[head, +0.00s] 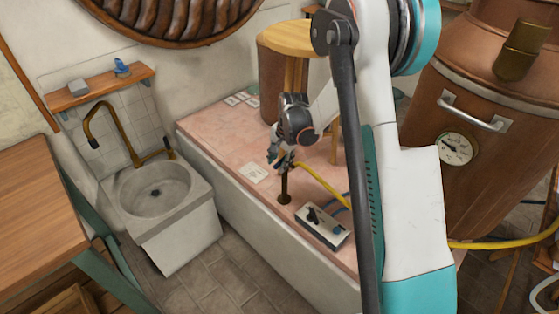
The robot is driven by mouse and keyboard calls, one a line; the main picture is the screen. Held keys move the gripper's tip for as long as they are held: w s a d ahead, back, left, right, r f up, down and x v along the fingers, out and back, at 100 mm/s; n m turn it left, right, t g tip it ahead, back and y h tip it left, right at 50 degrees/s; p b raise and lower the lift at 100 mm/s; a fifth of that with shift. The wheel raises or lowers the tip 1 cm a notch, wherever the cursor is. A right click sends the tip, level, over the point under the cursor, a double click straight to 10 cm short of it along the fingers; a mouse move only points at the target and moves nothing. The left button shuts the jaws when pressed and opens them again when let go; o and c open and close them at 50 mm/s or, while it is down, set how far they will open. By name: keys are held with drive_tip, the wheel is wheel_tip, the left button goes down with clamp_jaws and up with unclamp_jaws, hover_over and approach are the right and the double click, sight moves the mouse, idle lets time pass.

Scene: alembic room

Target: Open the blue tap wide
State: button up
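My gripper (280,161) is over the pink worktop, at the top of a short dark brown post (285,187) that stands upright on it. A yellow hose (318,182) runs from near the post's top to the right. The gripper's dark fingers cover the top of the post, so I cannot make out a blue tap handle there, whether the fingers touch it, or how far apart they are. A small blue object (122,67) lies on the wall shelf at the left, too small to identify.
The pink worktop (225,140) carries a grey switch box (321,224) right of the post and white cards (254,173). A stone sink (160,215) with a brass faucet (104,118) stands left. A copper vessel (480,160) stands right. A wooden stool (290,38) stands behind.

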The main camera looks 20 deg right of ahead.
wheel_tip(320, 180, up, 12)
drive_tip(key=s+d, duration=0.1)
drive_tip(key=s, duration=0.1)
drive_tip(key=shift+f, duration=0.2)
drive_tip(key=shift+d, duration=0.1)
idle(0.3)
drive_tip(key=s+a+r+n+t, duration=0.2)
drive_tip(key=s+a+r+n, duration=0.35)
drive_tip(key=s+r, duration=0.65)
drive_tip(key=s+a+n+t, duration=0.1)
drive_tip(key=s+a+n, duration=0.1)
drive_tip(key=s, duration=0.6)
drive_tip(key=s+a+n+t+h, duration=0.1)
drive_tip(key=s+n, duration=0.3)
drive_tip(key=s, duration=0.4)
drive_tip(key=shift+s+a+r+t, duration=0.15)
drive_tip(key=shift+a+t, duration=0.3)
drive_tip(key=shift+t, duration=0.15)
